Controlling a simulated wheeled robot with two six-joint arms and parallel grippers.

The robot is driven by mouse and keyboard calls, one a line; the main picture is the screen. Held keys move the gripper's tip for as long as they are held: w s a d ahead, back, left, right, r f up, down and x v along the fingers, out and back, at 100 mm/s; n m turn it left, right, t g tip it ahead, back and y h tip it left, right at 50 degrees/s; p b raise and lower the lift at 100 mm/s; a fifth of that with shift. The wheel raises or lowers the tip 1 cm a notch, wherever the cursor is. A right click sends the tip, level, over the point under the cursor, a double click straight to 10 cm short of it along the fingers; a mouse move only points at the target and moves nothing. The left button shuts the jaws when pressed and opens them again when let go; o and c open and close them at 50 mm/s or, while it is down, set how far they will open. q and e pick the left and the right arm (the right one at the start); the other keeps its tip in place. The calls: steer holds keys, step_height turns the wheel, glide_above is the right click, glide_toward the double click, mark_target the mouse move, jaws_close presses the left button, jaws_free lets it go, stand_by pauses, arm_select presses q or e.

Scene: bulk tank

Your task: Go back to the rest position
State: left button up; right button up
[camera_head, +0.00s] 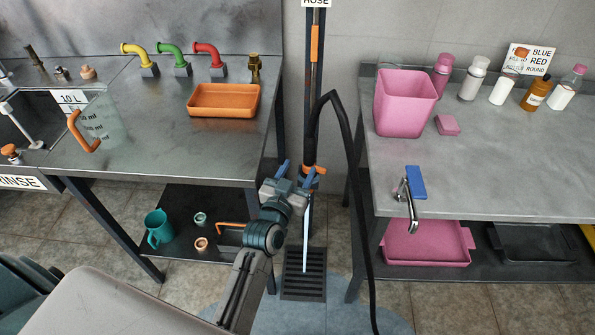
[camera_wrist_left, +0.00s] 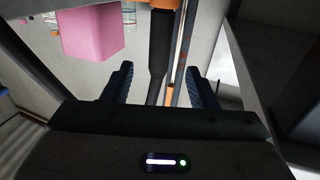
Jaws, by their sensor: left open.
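My left gripper (camera_head: 295,176) is open in the gap between the two tables, in front of the hose post (camera_head: 314,75). Its two blue fingers stand apart with nothing held between them. In the left wrist view the open fingers (camera_wrist_left: 158,88) frame a dark hose end (camera_wrist_left: 158,60) and an orange-banded pole (camera_wrist_left: 180,45) beyond them. A thin stream of water (camera_head: 306,230) seems to run down beside the gripper to the floor drain (camera_head: 303,280). My right gripper is not in view.
The left table (camera_head: 150,160) holds a jug (camera_head: 103,122), an orange tray (camera_head: 223,100) and coloured taps. The right table (camera_head: 480,170) holds a pink bucket (camera_head: 404,103) and several bottles. A black hose (camera_head: 362,200) hangs between the tables. Pink (camera_head: 427,243) and black trays sit on the lower shelf.

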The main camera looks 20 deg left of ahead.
arm_select(q)
steer(key=s+a+f+g, duration=0.1)
steer(key=s+f+g, duration=0.25)
steer(key=f, duration=0.75)
steer(key=s+f+g, duration=0.2)
steer(key=s+f, duration=0.2)
steer(key=f, duration=0.6)
steer(key=s+a+f+g, duration=0.1)
steer(key=s+f+g, duration=0.2)
steer(key=f, duration=0.8)
steer(key=s+a+f+g, duration=0.2)
steer(key=s+a+f, duration=0.1)
steer(key=s+f, duration=0.4)
steer(key=s+a+f+g+y, duration=0.1)
steer(key=s+a+f+g, duration=0.2)
steer(key=s+f, duration=0.4)
steer(key=s+a+f+g, duration=0.3)
steer(key=s+f, duration=0.5)
steer(key=s, duration=0.9)
steer(key=shift+s+a, duration=0.15)
steer(key=shift+s, duration=0.15)
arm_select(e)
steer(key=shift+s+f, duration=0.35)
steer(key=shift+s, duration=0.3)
arm_select(q)
steer(key=shift+f, duration=0.1)
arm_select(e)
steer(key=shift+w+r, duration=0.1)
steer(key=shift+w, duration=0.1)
